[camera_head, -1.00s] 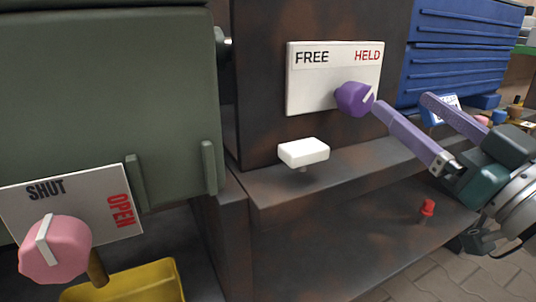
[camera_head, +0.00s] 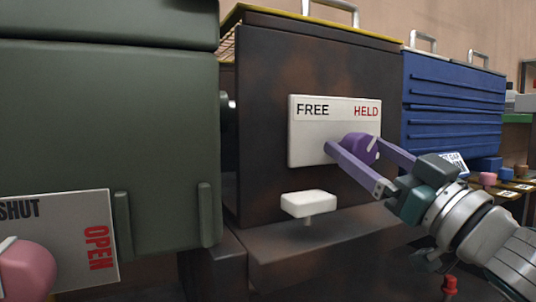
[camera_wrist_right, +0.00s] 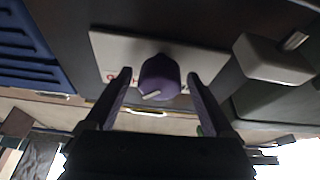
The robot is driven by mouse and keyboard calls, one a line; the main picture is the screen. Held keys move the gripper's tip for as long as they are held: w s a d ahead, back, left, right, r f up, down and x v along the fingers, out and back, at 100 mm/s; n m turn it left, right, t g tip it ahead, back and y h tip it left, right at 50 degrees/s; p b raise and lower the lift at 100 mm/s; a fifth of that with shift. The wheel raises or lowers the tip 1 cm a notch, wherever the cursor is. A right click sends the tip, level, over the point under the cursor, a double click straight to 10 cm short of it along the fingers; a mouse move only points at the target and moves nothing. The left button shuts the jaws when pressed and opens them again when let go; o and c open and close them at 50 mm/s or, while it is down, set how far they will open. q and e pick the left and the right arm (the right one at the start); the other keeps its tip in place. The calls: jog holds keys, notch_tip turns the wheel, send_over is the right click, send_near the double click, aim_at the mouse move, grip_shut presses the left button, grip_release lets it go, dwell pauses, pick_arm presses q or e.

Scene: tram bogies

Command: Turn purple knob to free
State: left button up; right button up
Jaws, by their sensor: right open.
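The purple knob (camera_head: 357,148) sits on a white plate (camera_head: 307,140) marked FREE at left and HELD at right. Its white pointer line slants up to the right, toward HELD. My right gripper (camera_head: 370,150) is open, with one purple finger on each side of the knob. In the right wrist view the knob (camera_wrist_right: 160,77) lies between the two spread fingertips (camera_wrist_right: 160,82), with a gap visible on both sides. My left gripper is not in view.
A white block handle (camera_head: 309,204) juts out below the plate. A pink knob (camera_head: 27,270) on a SHUT/OPEN plate (camera_head: 66,232) is at lower left. A blue ribbed box (camera_head: 453,105) stands to the right, and a red knob (camera_head: 449,284) is low at right.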

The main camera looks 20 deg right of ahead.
jog(key=shift+w+r, duration=0.1)
jog(key=shift+w, duration=0.05)
jog(key=shift+c, duration=0.3)
jog(key=c, duration=1.3)
